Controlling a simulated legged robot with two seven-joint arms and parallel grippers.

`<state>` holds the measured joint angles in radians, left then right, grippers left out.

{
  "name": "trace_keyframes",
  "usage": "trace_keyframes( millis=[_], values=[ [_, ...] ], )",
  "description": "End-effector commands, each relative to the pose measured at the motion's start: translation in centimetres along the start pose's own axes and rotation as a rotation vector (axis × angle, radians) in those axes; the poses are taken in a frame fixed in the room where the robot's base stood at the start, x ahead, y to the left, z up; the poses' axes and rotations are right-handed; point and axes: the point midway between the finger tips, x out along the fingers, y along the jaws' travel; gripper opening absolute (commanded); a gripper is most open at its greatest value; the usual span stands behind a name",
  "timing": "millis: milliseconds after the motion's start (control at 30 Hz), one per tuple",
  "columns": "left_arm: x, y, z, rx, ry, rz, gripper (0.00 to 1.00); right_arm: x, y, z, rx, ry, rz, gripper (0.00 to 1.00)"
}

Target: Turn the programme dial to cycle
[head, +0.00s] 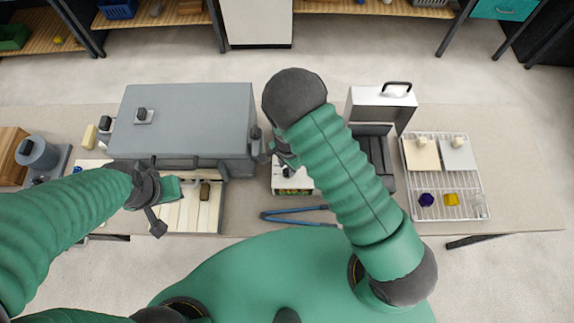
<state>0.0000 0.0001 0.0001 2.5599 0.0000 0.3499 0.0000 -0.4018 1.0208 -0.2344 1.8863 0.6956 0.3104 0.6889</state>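A large grey box-shaped appliance (185,105) stands on the table at left of centre. A small dark knob (256,132) sits at its right side and may be the programme dial; its markings are too small to read. My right gripper (276,156) is just right of the appliance's front right corner, close to this knob. My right arm partly covers it, and I cannot tell whether it touches anything or how far its fingers are apart. My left gripper (157,200) is in front of the appliance, over a pale slatted board; its finger opening is unclear.
A small white box (290,183) and blue tongs (298,215) lie near the front edge. An open grey case (380,158) is partly behind my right arm. A wire rack (470,208) at right holds tiles and coloured pieces. A blue-grey cylinder (38,151) stands at far left.

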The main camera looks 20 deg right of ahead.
Motion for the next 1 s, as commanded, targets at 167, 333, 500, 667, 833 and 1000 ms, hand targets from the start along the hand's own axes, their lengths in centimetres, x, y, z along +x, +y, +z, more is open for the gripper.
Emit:
trace_keyframes(
  millis=[167,333,500,667,833,1000],
  values=[
    [0.2,0.0,0.1,0.000,0.000,0.000,0.00,-0.5,0.0,0.1,-0.001,-0.001,0.001,0.33],
    [1.0,0.0,0.2,0.000,0.000,0.000,0.00,-3.8,-0.2,0.1,-0.004,-0.001,-0.003,0.33],
    [1.8,0.0,0.4,0.000,0.000,0.000,0.00,-8.9,-0.3,0.0,-0.004,-0.001,-0.005,0.33],
    [2.2,0.0,0.5,0.000,0.000,0.000,0.00,-13.3,-0.3,0.0,-0.002,-0.002,-0.003,0.33],
    [2.4,0.0,0.6,0.000,0.000,0.000,0.00,-16.0,-0.4,-0.1,-0.002,-0.002,0.000,0.33],
    [2.4,0.0,0.6,0.000,0.000,0.000,0.00,-16.7,-0.3,-0.2,0.001,-0.001,0.003,0.33]
  ],
)
